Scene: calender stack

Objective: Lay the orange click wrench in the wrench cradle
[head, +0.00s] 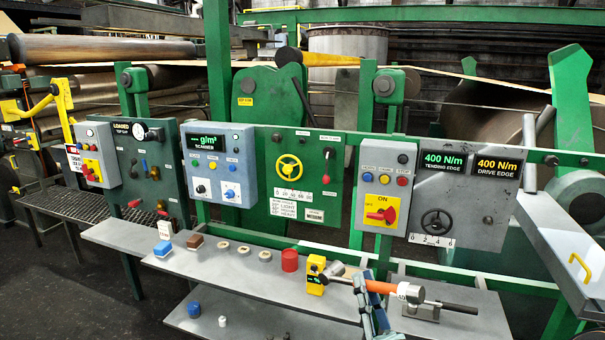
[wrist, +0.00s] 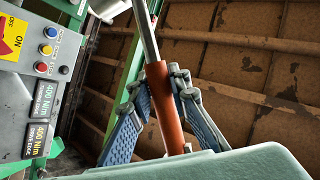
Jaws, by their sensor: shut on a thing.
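The orange click wrench (head: 383,287) lies roughly level above the right part of the grey shelf, its silver shaft pointing left and a pale collar at its right end. My gripper (head: 372,305) is shut on its orange handle. In the wrist view the blue finger pads (wrist: 162,115) close on both sides of the orange handle (wrist: 166,108), and the silver shaft runs up out of frame. Right of the handle, a small grey block (head: 421,313) with a dark rod across it looks like the wrench cradle, partly hidden. I cannot tell the exact gap between wrench and shelf.
A yellow block (head: 315,276) stands close to the shaft's left end. Control panels, including the 400 N/m box (head: 464,197), rise behind. A sloping grey panel (head: 560,245) bounds the right.

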